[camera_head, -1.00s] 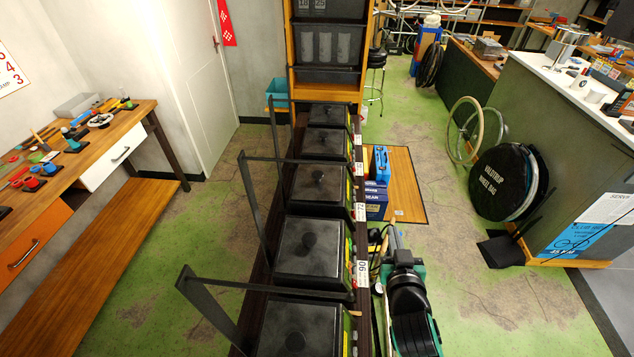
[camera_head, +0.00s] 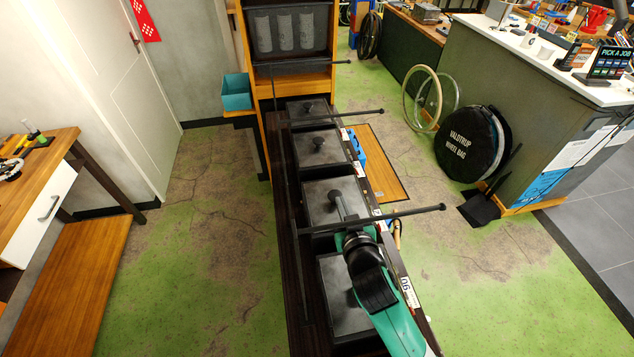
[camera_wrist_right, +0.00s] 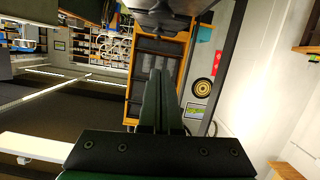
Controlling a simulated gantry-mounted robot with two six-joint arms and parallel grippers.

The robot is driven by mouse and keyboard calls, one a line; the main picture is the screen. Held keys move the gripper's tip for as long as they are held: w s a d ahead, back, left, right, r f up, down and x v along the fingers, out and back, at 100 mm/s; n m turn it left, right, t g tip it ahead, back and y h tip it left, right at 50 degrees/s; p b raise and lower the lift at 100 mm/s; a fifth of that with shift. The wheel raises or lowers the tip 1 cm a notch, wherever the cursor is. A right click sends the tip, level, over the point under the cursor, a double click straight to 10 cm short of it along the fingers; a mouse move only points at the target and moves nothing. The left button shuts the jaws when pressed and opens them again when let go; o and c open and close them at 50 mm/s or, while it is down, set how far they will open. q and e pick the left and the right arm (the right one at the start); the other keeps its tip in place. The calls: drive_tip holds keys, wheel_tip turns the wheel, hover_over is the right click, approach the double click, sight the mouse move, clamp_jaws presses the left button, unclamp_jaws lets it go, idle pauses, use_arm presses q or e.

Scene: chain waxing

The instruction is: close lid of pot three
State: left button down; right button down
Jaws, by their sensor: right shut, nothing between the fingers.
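A row of square dark pots stands on the rack, and the visible lids look shut. The near pot's lid (camera_head: 338,285) is partly covered by my right arm. Beyond it is another lid (camera_head: 318,200) with a round knob, then a lid (camera_head: 314,150) and a far lid (camera_head: 303,110). I cannot tell which is pot three. My right gripper (camera_head: 340,207) is shut and empty, by the knob of the second lid from the near end; contact is unclear. Its closed fingers (camera_wrist_right: 166,105) show in the right wrist view. My left gripper is not in view.
Thin black bars (camera_head: 400,214) cross above the pots and stick out to the right. An orange cabinet (camera_head: 262,75) stands behind the row. A wooden bench (camera_head: 45,210) is at left, a wheel bag (camera_head: 468,140) at right. Open green floor lies on both sides.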

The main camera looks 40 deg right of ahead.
drive_tip(key=b, duration=0.6)
hover_over(337, 194)
drive_tip(key=s+a, duration=0.1)
drive_tip(key=a, duration=0.1)
drive_tip(key=f, duration=0.3)
drive_tip(key=shift+s+d, duration=0.15)
drive_tip(key=shift+s, duration=0.05)
wheel_tip(337, 194, down, 3)
drive_tip(key=shift+d+f, duration=0.15)
drive_tip(key=shift+f, duration=0.3)
